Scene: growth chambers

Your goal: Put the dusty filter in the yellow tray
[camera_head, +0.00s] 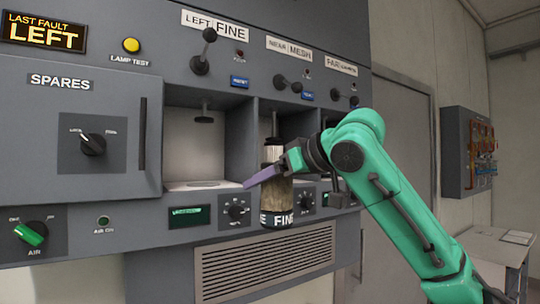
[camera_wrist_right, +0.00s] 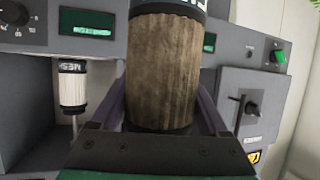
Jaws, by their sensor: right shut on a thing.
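The dusty filter (camera_head: 276,192) is a brown, pleated cylinder with dark end caps, one lettered FINE. My right gripper (camera_head: 264,177) is shut on it, purple fingers across its side, and holds it roughly upright in front of the cabinet's middle bay. In the right wrist view the brown pleats of the dusty filter (camera_wrist_right: 163,70) fill the space between the fingers of my right gripper (camera_wrist_right: 163,112). The left bay (camera_head: 195,145) stands open with no filter in it. The yellow tray is not in view. My left gripper is not in view.
A clean white filter marked MESH (camera_wrist_right: 73,88) hangs in a neighbouring bay, close behind the held filter. The cabinet has a SPARES door (camera_head: 75,130), several levers and knobs, and a vent grille (camera_head: 265,262). A pale table (camera_head: 502,240) stands at the right.

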